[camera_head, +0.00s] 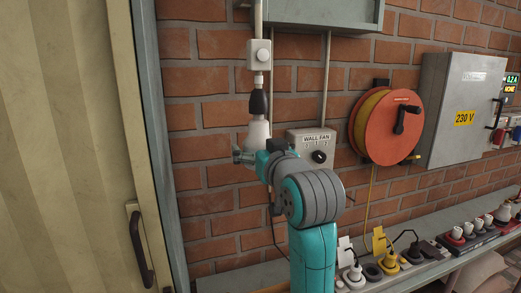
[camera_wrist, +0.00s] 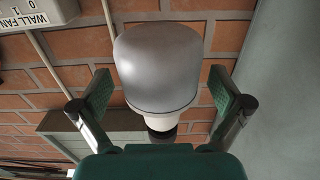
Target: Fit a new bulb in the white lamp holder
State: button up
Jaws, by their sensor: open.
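A pale bulb (camera_head: 258,132) hangs dome down from a dark lamp holder (camera_head: 258,103) on a white conduit against the brick wall. My gripper (camera_head: 248,157) is at the lower part of this bulb, partly hidden by my wrist. In the wrist view the bulb (camera_wrist: 160,70) looks grey and large, with a white collar and the dark holder (camera_wrist: 161,135) behind it. The green finger pads of my gripper (camera_wrist: 160,90) stand open, one on each side of the bulb, with a visible gap at both. No separate new bulb can be made out.
A wall fan switch box (camera_head: 312,148) is close right of the bulb, with an orange cable reel (camera_head: 390,125) beyond. A pale door (camera_head: 70,140) stands at left. A shelf (camera_head: 425,265) below holds several plugs and bulb-like items. A grey box (camera_head: 330,12) is above.

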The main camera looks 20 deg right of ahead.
jog(key=c, duration=1.2)
jog(key=shift+n+y, duration=0.5)
jog(key=shift+y, duration=0.1)
jog(key=shift+c, duration=0.2)
jog(key=shift+n+y, duration=0.4)
jog(key=shift+y, duration=0.4)
jog(key=shift+d, duration=0.1)
jog(key=shift+n+g+y, duration=0.3)
jog(key=shift+n+y, duration=0.1)
jog(key=shift+y, duration=0.2)
jog(key=shift+n+y, duration=0.5)
jog(key=shift+y, duration=0.2)
